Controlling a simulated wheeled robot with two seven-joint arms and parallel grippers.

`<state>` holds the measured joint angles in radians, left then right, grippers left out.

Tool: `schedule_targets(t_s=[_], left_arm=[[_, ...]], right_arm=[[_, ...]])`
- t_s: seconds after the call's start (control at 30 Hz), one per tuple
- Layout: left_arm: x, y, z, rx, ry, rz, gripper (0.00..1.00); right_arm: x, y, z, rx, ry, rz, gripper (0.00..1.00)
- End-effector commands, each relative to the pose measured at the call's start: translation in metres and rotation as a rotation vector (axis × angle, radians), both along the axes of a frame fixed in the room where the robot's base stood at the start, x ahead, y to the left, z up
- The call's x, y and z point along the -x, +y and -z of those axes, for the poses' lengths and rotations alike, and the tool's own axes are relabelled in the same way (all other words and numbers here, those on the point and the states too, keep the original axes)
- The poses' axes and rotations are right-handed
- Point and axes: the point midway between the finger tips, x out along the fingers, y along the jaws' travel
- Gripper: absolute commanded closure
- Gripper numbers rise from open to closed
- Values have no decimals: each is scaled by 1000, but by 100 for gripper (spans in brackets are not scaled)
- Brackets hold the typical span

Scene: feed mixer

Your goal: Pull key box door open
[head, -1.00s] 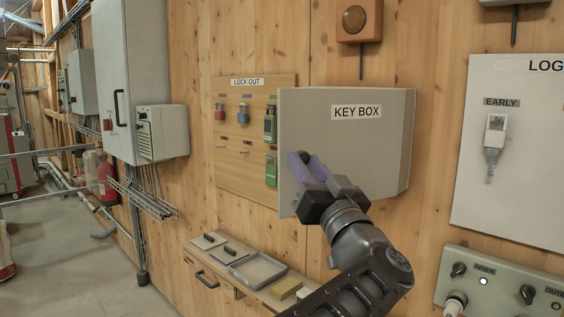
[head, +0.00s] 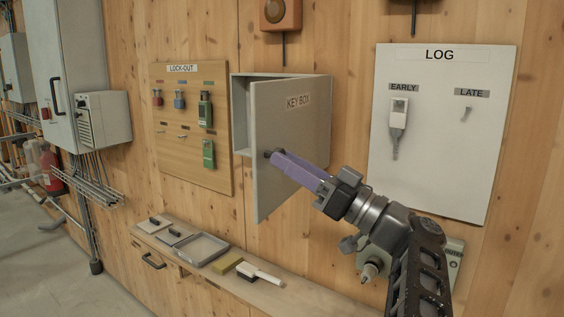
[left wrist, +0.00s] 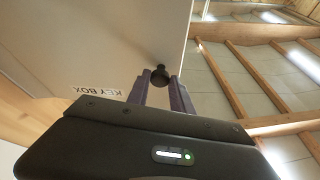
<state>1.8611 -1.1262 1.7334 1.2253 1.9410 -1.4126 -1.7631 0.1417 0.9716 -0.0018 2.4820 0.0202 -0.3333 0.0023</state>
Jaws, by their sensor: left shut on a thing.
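The grey key box (head: 241,117) hangs on the wooden wall in the head view. Its door (head: 290,125), labelled KEY BOX, stands partly open, its left edge swung out from the box. A narrow strip of the box's inside shows at the left; the rest is hidden behind the door. My left gripper (head: 274,156) has its purple fingers shut on the black knob at the door's left edge. The left wrist view shows the black knob (left wrist: 160,75) between the two fingertips and the door (left wrist: 105,40) beside it. My right gripper is not in view.
A lock-out board (head: 190,125) with padlocks and tags hangs left of the box, a LOG board (head: 440,140) to its right. Below is a narrow shelf (head: 325,301) with a tray (head: 201,250), a yellow block (head: 227,262) and a white-handled brush (head: 262,274).

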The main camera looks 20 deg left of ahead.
Motion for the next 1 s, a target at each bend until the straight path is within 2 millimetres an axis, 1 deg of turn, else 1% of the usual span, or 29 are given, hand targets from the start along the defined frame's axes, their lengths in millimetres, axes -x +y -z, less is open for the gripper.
schedule_targets(t_s=[0.03,0.27,0.3,0.53,0.83,1.0], left_arm=[[0,-1,-5,-7,-5,3,100],[0,-1,-6,-8,-6,5,100],[0,-1,-6,-8,-6,6,71],[0,0,-4,-6,-4,4,52],[0,-2,-2,-4,-3,3,51],[4,-16,5,-8,-5,5,51]], right_arm=[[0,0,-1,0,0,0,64],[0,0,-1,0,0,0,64],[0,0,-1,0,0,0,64],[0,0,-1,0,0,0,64],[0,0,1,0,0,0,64],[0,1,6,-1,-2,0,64]])
